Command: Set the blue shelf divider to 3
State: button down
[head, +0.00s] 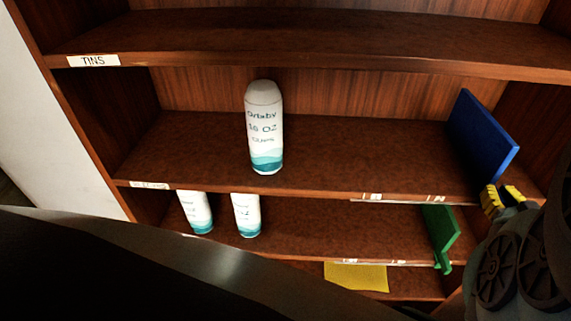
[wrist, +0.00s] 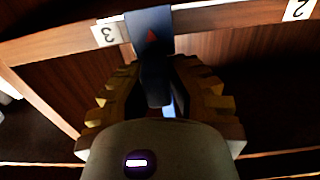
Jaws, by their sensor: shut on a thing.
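The blue shelf divider (head: 483,137) stands upright at the right end of the middle shelf (head: 340,150). In the wrist view its dark blue front tab (wrist: 151,38) with a red arrow hangs over the shelf edge, directly beside the label 3 (wrist: 107,34). The label 2 (wrist: 297,9) is farther off to the right. My gripper (wrist: 157,90) is shut on the divider's tab, with a yellow ridged finger on each side. In the head view my gripper (head: 502,199) is at the divider's lower front corner. The arrow's exact alignment with the 3 is hard to tell.
A white bottle (head: 264,130) stands mid-left on the same shelf. Two similar bottles (head: 195,212) (head: 246,215) and a green divider (head: 440,235) are on the shelf below. A yellow sheet (head: 357,277) is lower down. The shelf between bottle and blue divider is clear.

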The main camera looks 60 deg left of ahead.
jog(key=shift+w+d+f, duration=0.1)
jog(key=shift+w+d, duration=0.15)
jog(key=shift+w, duration=0.2)
jog(key=shift+d, duration=0.1)
jog(key=c, duration=0.9)
grip_release()
jog(key=shift+w, duration=0.1)
jog(key=shift+d, duration=0.1)
jog(key=v, duration=1.2)
